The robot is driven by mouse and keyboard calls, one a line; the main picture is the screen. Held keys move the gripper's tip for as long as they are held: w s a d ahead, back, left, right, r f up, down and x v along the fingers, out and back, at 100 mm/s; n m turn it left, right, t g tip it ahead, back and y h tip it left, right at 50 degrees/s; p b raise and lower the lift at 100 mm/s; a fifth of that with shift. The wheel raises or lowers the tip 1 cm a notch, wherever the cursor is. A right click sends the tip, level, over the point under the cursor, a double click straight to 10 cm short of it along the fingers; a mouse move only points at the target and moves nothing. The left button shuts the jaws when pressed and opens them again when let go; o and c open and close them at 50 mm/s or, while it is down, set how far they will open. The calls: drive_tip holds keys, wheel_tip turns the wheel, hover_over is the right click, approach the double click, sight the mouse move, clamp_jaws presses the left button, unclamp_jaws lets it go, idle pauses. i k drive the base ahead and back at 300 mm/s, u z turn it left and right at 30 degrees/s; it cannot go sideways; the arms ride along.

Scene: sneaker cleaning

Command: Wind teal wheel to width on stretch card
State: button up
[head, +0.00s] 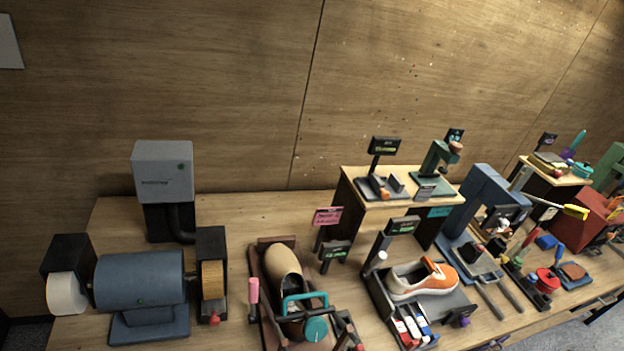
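The teal wheel (316,329) sits at the front end of a shoe stretcher (256,290), at the bottom middle of the head view. A teal bar handle (305,297) stands just behind the wheel. A tan and dark shoe form (283,262) lies in the stretcher. A pink card (328,216) stands on a post behind it, to the right; its writing is too small to read. A small dark display (335,252) with green characters is below the card. Whether either is the stretch card I cannot tell. My gripper is not in view.
A blue bench grinder (140,281) with two wheels stands to the left, a grey box unit (163,170) behind it. An orange and white sneaker (423,279) rests in a tray to the right. A blue press (478,204) and raised shelf (350,172) stand beyond.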

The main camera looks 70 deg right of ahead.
sight(315, 329)
drive_tip(key=z, duration=0.05)
drive_tip(key=k, duration=1.6)
drive_tip(key=z, duration=0.8)
drive_tip(key=i, duration=1.05)
drive_tip(key=u, duration=0.05)
